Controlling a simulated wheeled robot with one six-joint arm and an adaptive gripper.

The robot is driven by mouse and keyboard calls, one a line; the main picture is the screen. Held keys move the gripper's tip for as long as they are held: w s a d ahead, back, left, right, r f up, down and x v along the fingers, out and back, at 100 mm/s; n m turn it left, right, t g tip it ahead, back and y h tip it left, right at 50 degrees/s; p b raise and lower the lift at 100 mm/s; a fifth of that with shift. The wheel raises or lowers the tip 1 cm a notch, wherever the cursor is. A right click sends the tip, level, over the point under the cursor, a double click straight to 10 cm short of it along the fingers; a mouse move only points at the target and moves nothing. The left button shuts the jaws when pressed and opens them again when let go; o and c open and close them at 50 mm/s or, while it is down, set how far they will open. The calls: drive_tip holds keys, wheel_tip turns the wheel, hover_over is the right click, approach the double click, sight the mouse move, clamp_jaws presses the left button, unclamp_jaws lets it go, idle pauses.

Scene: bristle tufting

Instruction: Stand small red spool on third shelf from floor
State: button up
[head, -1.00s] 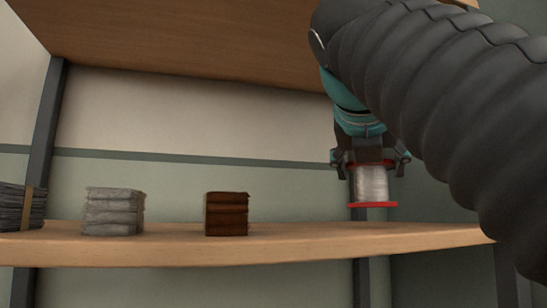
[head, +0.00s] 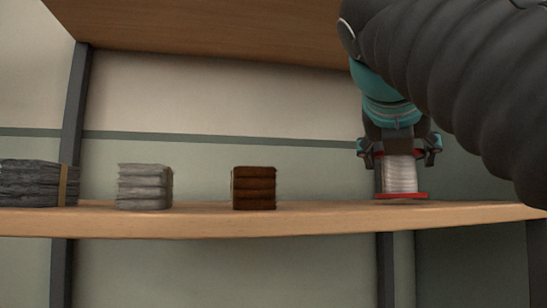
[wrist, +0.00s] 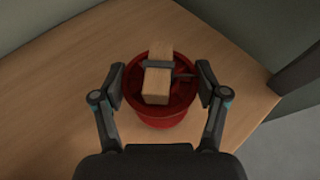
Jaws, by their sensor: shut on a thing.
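The spool (head: 400,178) has red flanges and pale thread wound between them. My gripper (head: 400,158) is shut on it near its upper flange and holds it upright at the right part of the wooden shelf (head: 325,220). Its lower flange is at or just above the shelf top; I cannot tell if they touch. In the wrist view, my fingers (wrist: 161,84) lie on both sides of the round red top of the spool (wrist: 165,116), over the shelf board (wrist: 55,125). A wood-coloured block with a dark band (wrist: 158,82) crosses that top.
A brown stack (head: 254,188), a light grey stack (head: 145,187) and a dark banded stack (head: 35,184) stand left of the spool on this shelf. Another board (head: 220,30) is overhead. A dark upright (wrist: 300,68) stands near the shelf edge in the wrist view.

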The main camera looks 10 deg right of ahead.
drive_tip(key=shift+f+b, duration=0.3)
drive_tip(key=shift+f, duration=0.15)
drive_tip(key=o, duration=1.3)
drive_tip(key=shift+o, duration=0.2)
drive_tip(key=v, duration=1.2)
